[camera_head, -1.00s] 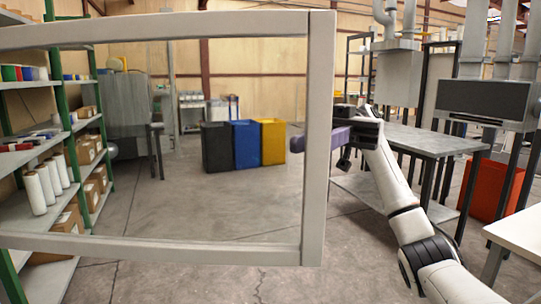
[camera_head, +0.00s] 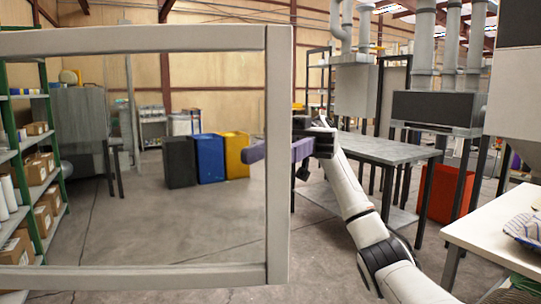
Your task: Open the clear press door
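The clear press door (camera_head: 278,200) is a pale frame around a see-through panel. It fills the left and centre of the head view, upright and close to me, and its left side is cut off. My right arm comes in from the lower right. My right gripper (camera_head: 252,154), with purple fingers, is at the door's right upright, about mid-height. The purple part shows on both sides of the upright, and the upright seems to hide its middle. Whether it touches the door or is closed on it is unclear. My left gripper is out of view.
A grey table (camera_head: 385,148) stands behind my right arm, with a red bin (camera_head: 445,192) beyond it. A white table (camera_head: 490,222) with striped cloth (camera_head: 524,229) is at the right. Green-posted shelves (camera_head: 40,175) stand at left. Open floor lies before black, blue and yellow bins (camera_head: 209,158).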

